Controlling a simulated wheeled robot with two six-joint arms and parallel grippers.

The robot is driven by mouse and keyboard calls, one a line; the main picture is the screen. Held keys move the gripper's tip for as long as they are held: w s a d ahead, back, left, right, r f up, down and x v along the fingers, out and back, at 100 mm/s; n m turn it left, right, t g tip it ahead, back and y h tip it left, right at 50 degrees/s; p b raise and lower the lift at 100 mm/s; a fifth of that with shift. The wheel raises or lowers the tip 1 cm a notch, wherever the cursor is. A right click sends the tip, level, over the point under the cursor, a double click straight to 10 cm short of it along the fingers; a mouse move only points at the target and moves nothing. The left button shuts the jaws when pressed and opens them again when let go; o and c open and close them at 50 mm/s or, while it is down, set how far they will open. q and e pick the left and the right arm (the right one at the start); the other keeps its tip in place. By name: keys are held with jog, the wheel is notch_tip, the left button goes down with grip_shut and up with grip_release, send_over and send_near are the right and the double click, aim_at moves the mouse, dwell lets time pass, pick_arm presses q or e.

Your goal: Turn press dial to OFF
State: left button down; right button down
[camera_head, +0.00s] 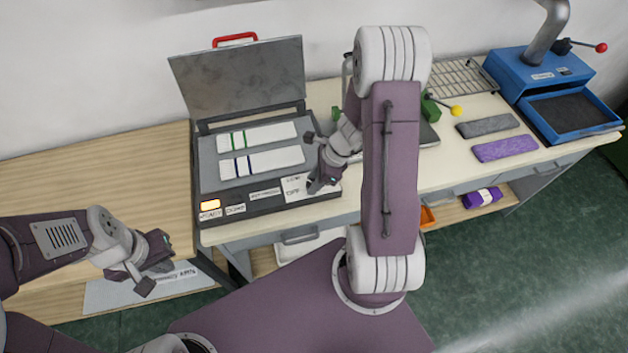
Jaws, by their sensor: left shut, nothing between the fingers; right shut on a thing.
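The press (258,204) stands on the table with its grey lid (240,80) raised and a red handle on top. Its front panel carries a lit yellow lamp, small labels and a white dial plate reading OFF (293,192). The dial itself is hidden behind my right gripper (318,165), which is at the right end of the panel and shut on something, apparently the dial. The dial's pointing direction cannot be seen. My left gripper (155,270) is shut and empty, low at the left, in front of the wooden table and apart from the press.
Two white strips with green and blue bands lie on the press bed. To the right are a grey pad (488,125), a purple pad (505,148), a wire rack (450,80) and a blue machine (545,75) with a tray. The left wooden table (90,175) is clear.

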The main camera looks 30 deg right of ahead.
jog(key=shift+r, duration=0.1)
jog(key=n+p, duration=0.1)
jog(key=n+g+p, duration=0.1)
jog(key=shift+w+r+n, duration=0.15)
jog(key=shift+n, duration=0.25)
jog(key=n+g+p, duration=0.1)
jog(key=n+p, duration=0.1)
jog(key=shift+n, duration=0.3)
jog(key=n+g+p, duration=0.1)
jog(key=n, duration=0.1)
jog(key=shift+w+n, duration=0.15)
jog(key=shift+n, duration=0.15)
jog(key=shift+w+f+n+g+p, duration=0.15)
jog(key=shift+n+g, duration=0.2)
jog(key=shift+n, duration=0.6)
jog(key=shift+s+f+n+g+p, duration=0.15)
jog(key=shift+n+g, duration=0.2)
jog(key=shift+n, duration=0.6)
jog(key=shift+r, duration=0.1)
jog(key=c, duration=1)
grip_release()
